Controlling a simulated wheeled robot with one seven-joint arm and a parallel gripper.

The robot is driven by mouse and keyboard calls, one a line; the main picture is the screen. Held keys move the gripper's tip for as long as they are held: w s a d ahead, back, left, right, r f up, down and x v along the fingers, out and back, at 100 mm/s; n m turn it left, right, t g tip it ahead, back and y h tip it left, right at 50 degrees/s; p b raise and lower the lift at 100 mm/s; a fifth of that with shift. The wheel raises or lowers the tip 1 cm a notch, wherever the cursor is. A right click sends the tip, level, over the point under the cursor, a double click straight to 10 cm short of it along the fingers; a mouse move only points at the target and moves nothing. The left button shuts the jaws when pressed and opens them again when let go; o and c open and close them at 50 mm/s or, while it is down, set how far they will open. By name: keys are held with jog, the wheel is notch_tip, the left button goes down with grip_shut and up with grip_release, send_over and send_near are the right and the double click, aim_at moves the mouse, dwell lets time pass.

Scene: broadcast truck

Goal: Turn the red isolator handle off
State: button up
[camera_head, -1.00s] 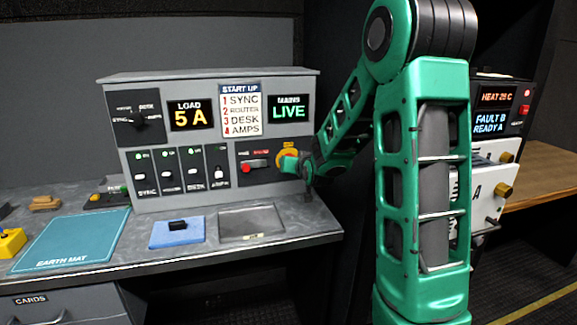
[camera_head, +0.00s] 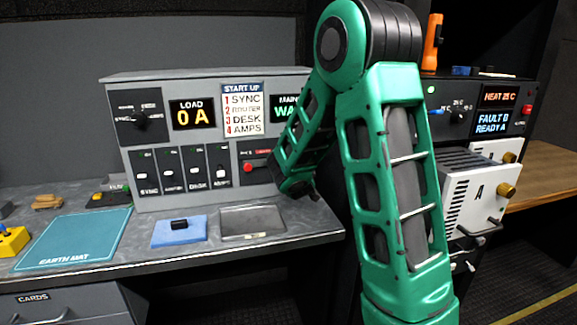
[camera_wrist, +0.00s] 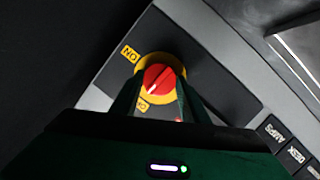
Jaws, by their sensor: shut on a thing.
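The red isolator handle (camera_wrist: 160,76) sits on a yellow round plate (camera_wrist: 146,66) in the wrist view. ON and partly hidden OFF labels flank it at left. Its white pointer line slants down-left toward the OFF label. My gripper (camera_wrist: 158,84) has one finger on each side of the handle and is shut on it. In the head view my forearm hides the handle and my gripper's fingertips.
Slide switches (camera_head: 182,172) and a red control (camera_head: 256,167) lie left of my arm on the grey console (camera_head: 250,82). A tray (camera_head: 252,222), a blue pad (camera_head: 178,233) and the earth mat (camera_head: 75,238) lie on the desk. A white unit A (camera_head: 480,190) stands right.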

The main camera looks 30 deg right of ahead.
jog(key=shift+w+a+n, duration=0.1)
jog(key=shift+a+n, duration=0.1)
jog(key=shift+n, duration=0.1)
jog(key=o, duration=1)
jog(key=shift+o, duration=0.2)
jog(key=v, duration=1)
jog(key=shift+s+a, duration=0.2)
jog(key=shift+s, duration=0.1)
jog(key=shift+f, duration=0.15)
